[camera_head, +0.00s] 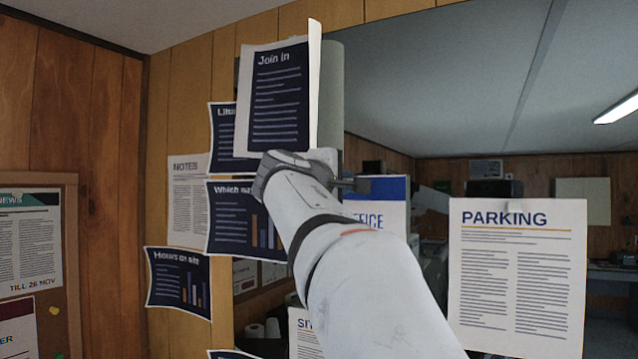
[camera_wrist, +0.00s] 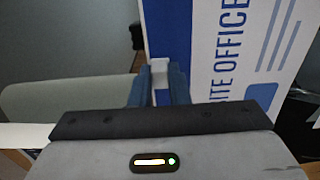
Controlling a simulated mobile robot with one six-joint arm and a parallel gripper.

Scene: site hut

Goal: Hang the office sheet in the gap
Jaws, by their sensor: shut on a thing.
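The office sheet (camera_head: 385,213) is white with a blue header and the letters "FICE" showing; my arm hides its left part. In the wrist view the sheet (camera_wrist: 205,65) appears turned on its side, with "ITE OFFICE" readable. My gripper (camera_head: 358,185) is at the sheet's upper left. In the wrist view its fingers (camera_wrist: 159,83) are closed around a narrow pale piece beside the blue header edge, which looks like part of the sheet or its fastening. Whether the sheet touches anything behind it is unclear. The gap is not clearly identifiable.
A PARKING sheet (camera_head: 517,275) hangs to the right, with open space between it and the office sheet. A curled "Join in" sheet (camera_head: 280,100) is up left, above a NOTES sheet (camera_head: 186,205) and several dark posters. Another sheet (camera_head: 304,340) shows below, partly behind my arm.

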